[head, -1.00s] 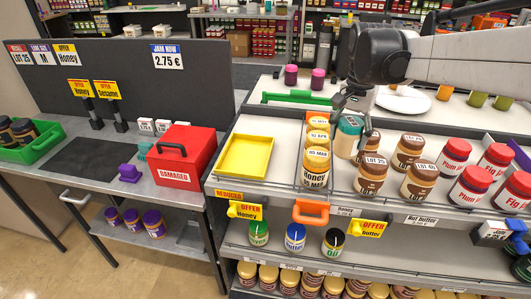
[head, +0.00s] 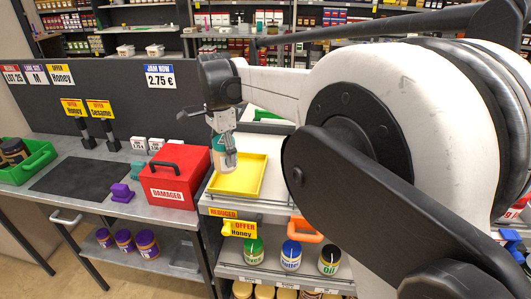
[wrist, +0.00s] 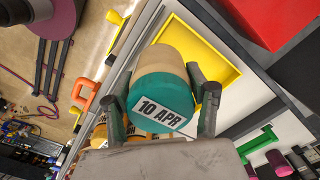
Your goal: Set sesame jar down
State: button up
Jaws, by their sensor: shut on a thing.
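The sesame jar (head: 221,160) has a teal lid and a tan body. In the head view it is over the left part of the yellow tray (head: 246,186). My gripper (head: 226,153) is shut on it from above, with a finger on either side. In the wrist view the jar (wrist: 165,95) sits between my gripper's fingers (wrist: 162,108), and its lid label reads 10 APR. The yellow tray (wrist: 222,75) shows beyond it. I cannot tell whether the jar's base touches the tray; no other jar shows in the tray.
The red DAMAGED box (head: 177,182) stands close to the left of the tray. My arm hides most of the shelf to the right.

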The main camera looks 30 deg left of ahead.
jog(key=shift+w+a+f+p, duration=0.25)
jog(key=shift+w+f, duration=1.2)
jog(key=shift+f, duration=0.1)
jog(key=shift+w+a+f+p, duration=0.25)
jog(key=shift+w+f+p, duration=0.05)
jog(key=shift+w+f, duration=1.25)
jog(key=shift+w+a+f+p, duration=0.25)
jog(key=shift+w+f, duration=1.15)
jog(key=shift+f, duration=0.15)
jog(key=shift+f, duration=0.1)
jog(key=o, duration=1.4)
jog(key=shift+o, duration=0.2)
notch_tip(320, 180, up, 12)
jog(key=shift+b, duration=0.35)
jog(key=shift+d+r, duration=0.1)
jog(key=shift+r, duration=0.1)
